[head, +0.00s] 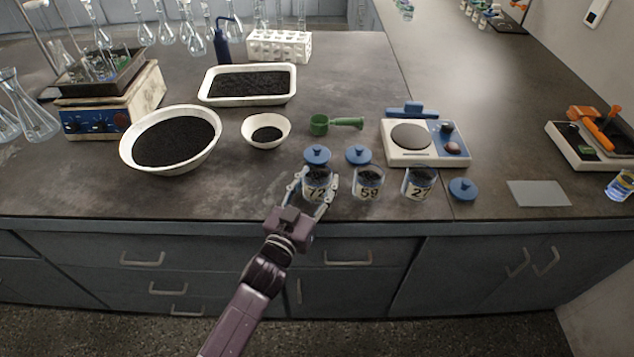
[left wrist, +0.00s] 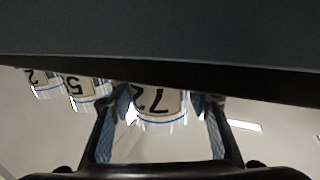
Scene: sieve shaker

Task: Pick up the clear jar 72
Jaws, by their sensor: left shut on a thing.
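The clear jar 72 (head: 317,184) stands at the front edge of the bench with dark grains inside and its number facing me. My left gripper (head: 313,192) has its two fingers around the jar's sides and is shut on it. In the left wrist view the jar (left wrist: 160,105) sits between the two fingers (left wrist: 160,120), its label upside down. A blue lid (head: 317,154) lies just behind the jar. My right gripper is not in view.
Jar 59 (head: 368,182) stands close to the right, and another numbered jar (head: 419,183) beyond it. Blue lids (head: 463,189) lie nearby. A balance (head: 425,156), green scoop (head: 337,124) and white bowl (head: 266,146) are behind. Bench left of jar 72 is clear.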

